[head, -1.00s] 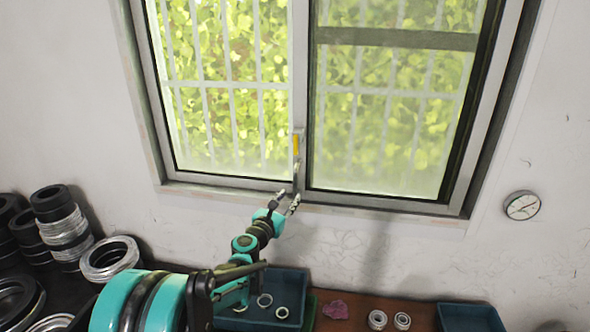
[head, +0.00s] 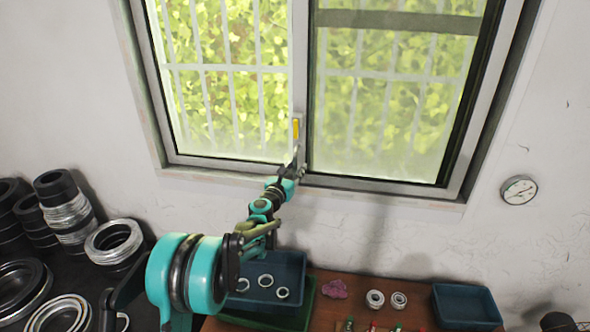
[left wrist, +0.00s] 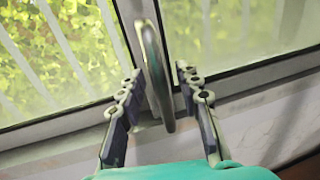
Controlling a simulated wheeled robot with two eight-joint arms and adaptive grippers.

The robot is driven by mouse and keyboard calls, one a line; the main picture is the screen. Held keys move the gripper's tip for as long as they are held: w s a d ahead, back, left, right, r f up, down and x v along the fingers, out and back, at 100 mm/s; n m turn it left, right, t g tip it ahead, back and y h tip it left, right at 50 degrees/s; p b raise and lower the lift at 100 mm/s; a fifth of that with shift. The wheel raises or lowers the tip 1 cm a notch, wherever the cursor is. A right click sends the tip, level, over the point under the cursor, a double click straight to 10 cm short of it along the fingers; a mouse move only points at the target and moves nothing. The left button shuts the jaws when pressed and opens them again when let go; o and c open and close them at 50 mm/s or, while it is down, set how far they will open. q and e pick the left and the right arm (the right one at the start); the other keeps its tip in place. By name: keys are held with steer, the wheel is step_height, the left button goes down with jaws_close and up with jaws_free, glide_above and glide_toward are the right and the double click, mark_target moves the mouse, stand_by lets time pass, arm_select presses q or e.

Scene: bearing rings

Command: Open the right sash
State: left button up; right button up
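The right sash (head: 385,110) of the window is a hazy pane, standing shut or nearly so beside the clear left pane. A grey upright stile (head: 299,60) divides them. A handle with a yellow part (head: 296,128) sits low on the stile. My left gripper (head: 294,166) is at the stile's lower end, just below the yellow part. In the left wrist view, a curved metal handle (left wrist: 154,70) stands between the two open fingers (left wrist: 160,82), with a gap visible on each side. The right sash pane also shows there (left wrist: 250,35). My right gripper is out of view.
Below the window, a table carries a blue tray of rings (head: 272,262), a pink cloth (head: 335,289), small bearings (head: 376,299) and another blue tray (head: 466,306). Stacked rings (head: 115,241) stand at left.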

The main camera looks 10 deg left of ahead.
arm_select(q)
jaws_close()
steer(key=a+b, duration=0.4)
steer(key=a, duration=2.6)
steer(key=shift+a+b, duration=0.4)
steer(key=shift+s, duration=0.1)
steer(key=shift+o, duration=0.3)
jaws_free()
